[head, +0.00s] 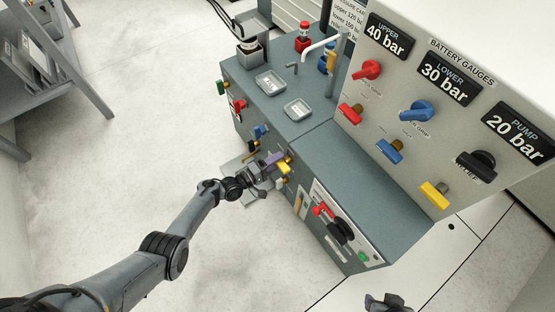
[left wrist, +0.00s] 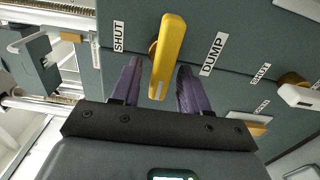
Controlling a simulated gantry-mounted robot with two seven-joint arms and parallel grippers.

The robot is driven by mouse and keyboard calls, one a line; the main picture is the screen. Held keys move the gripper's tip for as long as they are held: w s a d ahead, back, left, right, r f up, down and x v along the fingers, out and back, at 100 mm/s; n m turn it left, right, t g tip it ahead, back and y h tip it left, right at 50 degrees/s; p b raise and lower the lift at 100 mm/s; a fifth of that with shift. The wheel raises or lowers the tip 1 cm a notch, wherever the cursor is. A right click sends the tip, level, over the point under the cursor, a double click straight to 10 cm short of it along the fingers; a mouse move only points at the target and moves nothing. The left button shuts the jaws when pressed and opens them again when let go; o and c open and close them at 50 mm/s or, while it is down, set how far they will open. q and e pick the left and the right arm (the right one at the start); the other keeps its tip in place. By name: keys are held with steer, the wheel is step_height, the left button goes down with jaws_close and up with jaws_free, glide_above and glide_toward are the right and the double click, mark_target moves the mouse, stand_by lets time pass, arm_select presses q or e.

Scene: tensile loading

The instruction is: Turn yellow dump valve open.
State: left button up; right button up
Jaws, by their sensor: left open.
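The yellow dump valve handle (left wrist: 170,50) stands nearly upright in the left wrist view, tilted slightly right at its top. It lies between a SHUT label (left wrist: 118,36) on its left and a DUMP label (left wrist: 213,53) on its right. My left gripper (left wrist: 158,72) is open, with its purple fingers on either side of the handle's lower part; I cannot tell whether they touch it. In the head view, my left gripper (head: 275,163) is at the cabinet's front face, by the yellow handle (head: 284,163). My right gripper (head: 388,303) shows only partly at the bottom edge.
A white handle (left wrist: 300,95) with its own SHUT label is to the right in the left wrist view. Blue (head: 261,131) and red (head: 239,104) handles are further along the cabinet front. A gauge panel (head: 455,120) with coloured knobs stands above.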

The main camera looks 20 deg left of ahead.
arm_select(q)
steer(key=p+v, duration=0.3)
steer(key=v, duration=0.7)
steer(key=shift+p, duration=0.35)
steer(key=shift+s+a, duration=0.1)
